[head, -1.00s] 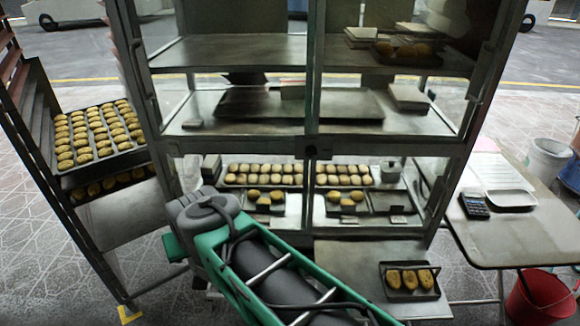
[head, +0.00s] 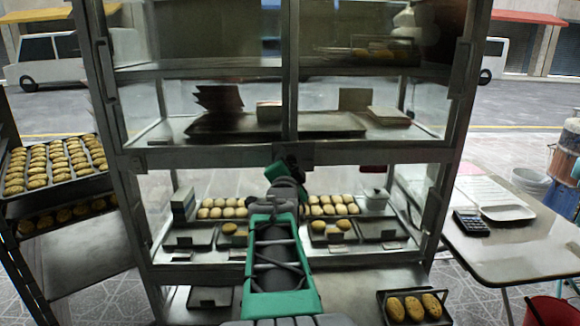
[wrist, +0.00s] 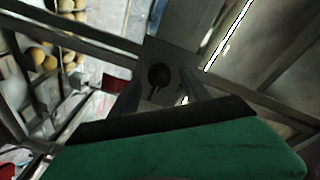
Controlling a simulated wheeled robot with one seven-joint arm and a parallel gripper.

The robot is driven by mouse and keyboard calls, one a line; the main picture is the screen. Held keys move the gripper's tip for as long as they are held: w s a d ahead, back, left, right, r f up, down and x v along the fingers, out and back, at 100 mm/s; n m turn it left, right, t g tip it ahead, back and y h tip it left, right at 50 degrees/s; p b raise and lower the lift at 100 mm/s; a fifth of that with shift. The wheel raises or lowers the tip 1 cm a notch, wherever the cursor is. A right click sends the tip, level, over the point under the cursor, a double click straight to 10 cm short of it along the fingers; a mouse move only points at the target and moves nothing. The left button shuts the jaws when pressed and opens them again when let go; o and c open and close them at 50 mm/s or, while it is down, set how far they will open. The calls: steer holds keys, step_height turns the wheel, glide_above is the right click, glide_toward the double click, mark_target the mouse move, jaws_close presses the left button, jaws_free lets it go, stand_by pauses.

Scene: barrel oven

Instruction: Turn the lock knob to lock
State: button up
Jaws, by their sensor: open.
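The lock knob (wrist: 159,76) is a dark round piece on a grey metal plate (wrist: 178,57) of the cabinet frame, in the wrist view. A small light slit shows just below it. My gripper (wrist: 163,92) is open, its two dark fingers on either side of the knob in that view. I cannot tell whether they touch it. In the head view my green gripper (head: 287,163) is up at the cabinet's middle crossbar (head: 370,153), by the lock plate (head: 306,154). My gripper and arm largely hide the knob there.
The glass cabinet (head: 455,100) holds trays of buns (head: 330,205) behind its panes. A rack with bun trays (head: 50,165) stands at left. A side table (head: 510,240) with a calculator (head: 470,222) is at right, and a small bun tray (head: 415,306) sits on the low front shelf.

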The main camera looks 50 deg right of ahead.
steer(key=shift+w+d, duration=0.15)
steer(key=shift+d, duration=0.05)
steer(key=shift+c, duration=0.4)
jaws_close()
